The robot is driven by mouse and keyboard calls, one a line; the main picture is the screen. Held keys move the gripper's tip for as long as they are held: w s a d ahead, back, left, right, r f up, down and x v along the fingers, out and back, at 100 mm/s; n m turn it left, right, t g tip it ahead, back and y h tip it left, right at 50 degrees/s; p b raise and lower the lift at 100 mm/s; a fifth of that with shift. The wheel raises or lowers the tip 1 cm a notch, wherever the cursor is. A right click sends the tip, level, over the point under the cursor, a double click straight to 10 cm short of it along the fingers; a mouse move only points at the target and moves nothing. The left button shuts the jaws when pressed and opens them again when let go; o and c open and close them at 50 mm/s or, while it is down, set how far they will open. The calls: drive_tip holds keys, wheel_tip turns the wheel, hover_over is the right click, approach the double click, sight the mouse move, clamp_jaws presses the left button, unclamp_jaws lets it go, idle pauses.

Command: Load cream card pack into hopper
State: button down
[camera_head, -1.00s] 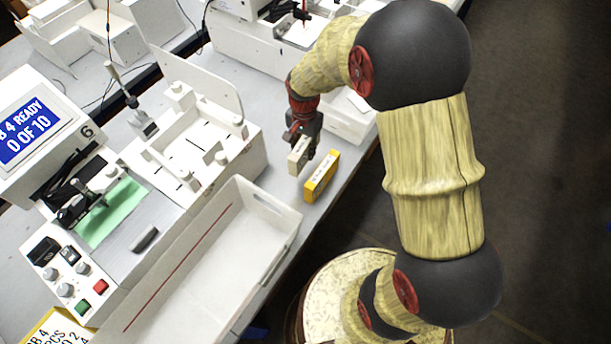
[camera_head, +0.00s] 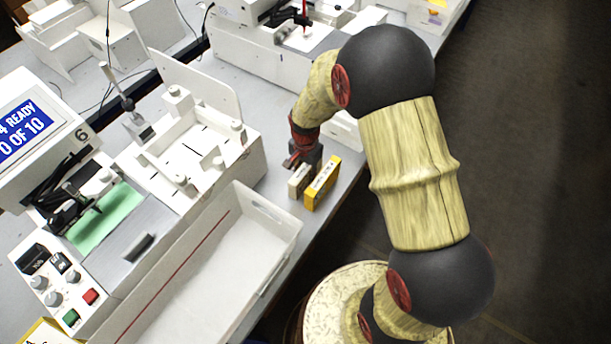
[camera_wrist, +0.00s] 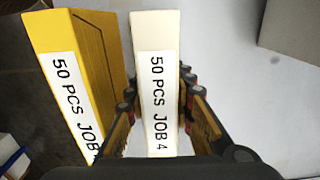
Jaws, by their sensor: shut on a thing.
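The cream card pack (camera_head: 299,181) stands beside the yellow card pack (camera_head: 321,184) on the grey table. In the wrist view the cream pack (camera_wrist: 154,60) reads "50 PCS JOB 4" and sits between the fingers. My gripper (camera_wrist: 158,105) is shut on it, and in the head view my gripper (camera_head: 303,162) is above and behind it. The yellow pack (camera_wrist: 75,70) is just left of my left finger in the wrist view, with a matching label. The hopper (camera_head: 205,150) is the open white tray with posts on the plotter, and it looks empty.
A long white bin (camera_head: 215,265) lies along the plotter's front. The plotter's screen (camera_head: 25,130) reads "READY" and "0 OF 10". A green sheet (camera_head: 105,218) lies on its bed. Another white machine (camera_head: 270,50) stands behind. The table's edge is close to the packs.

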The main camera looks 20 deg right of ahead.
drive_tip(key=c, duration=1.5)
unclamp_jaws()
drive_tip(key=shift+c, duration=0.2)
